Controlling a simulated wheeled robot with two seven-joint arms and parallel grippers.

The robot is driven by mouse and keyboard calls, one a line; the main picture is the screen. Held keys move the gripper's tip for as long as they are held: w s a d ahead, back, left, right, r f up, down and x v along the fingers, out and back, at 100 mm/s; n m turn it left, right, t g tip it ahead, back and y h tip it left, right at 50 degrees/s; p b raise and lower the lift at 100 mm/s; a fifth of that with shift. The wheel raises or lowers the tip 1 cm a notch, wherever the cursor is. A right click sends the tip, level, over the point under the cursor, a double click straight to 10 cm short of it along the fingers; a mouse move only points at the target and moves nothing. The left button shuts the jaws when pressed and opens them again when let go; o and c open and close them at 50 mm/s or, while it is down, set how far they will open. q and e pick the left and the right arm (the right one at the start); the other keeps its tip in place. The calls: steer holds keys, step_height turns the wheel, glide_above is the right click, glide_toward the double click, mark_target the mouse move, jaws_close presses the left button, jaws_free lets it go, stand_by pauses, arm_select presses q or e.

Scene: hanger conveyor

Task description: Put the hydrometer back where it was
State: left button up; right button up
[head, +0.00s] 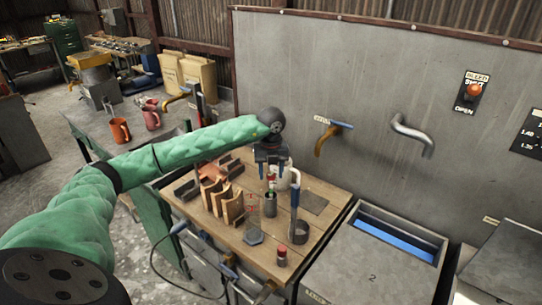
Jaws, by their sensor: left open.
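My left gripper (270,172) is at the end of the green arm, over the back of the wooden bench top, pointing down with its fingers apart. A slim upright thing with green and red parts, seemingly the hydrometer (270,183), shows just below and between the fingertips. It appears to stand in a dark cylinder (270,207) on the bench. I cannot tell whether a finger touches it. The gripper body hides whatever lies behind it. My right gripper is not in view.
The wooden bench (228,232) holds curved wooden pieces (232,207), a blue-handled tool (295,200), a dark hexagonal piece (254,236) and a small red-topped jar (282,257). A pale mug (285,178) is close behind the gripper. A tank (365,265) stands right.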

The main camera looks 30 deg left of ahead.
arm_select(q)
step_height(320, 180, up, 9)
steer(key=b, duration=0.3)
steer(key=shift+f, duration=0.1)
steer(key=shift+r, duration=0.7)
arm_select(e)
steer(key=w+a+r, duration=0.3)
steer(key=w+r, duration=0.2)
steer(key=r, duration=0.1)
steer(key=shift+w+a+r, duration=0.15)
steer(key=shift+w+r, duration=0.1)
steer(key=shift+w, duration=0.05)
arm_select(q)
steer(key=shift+s+f, duration=0.1)
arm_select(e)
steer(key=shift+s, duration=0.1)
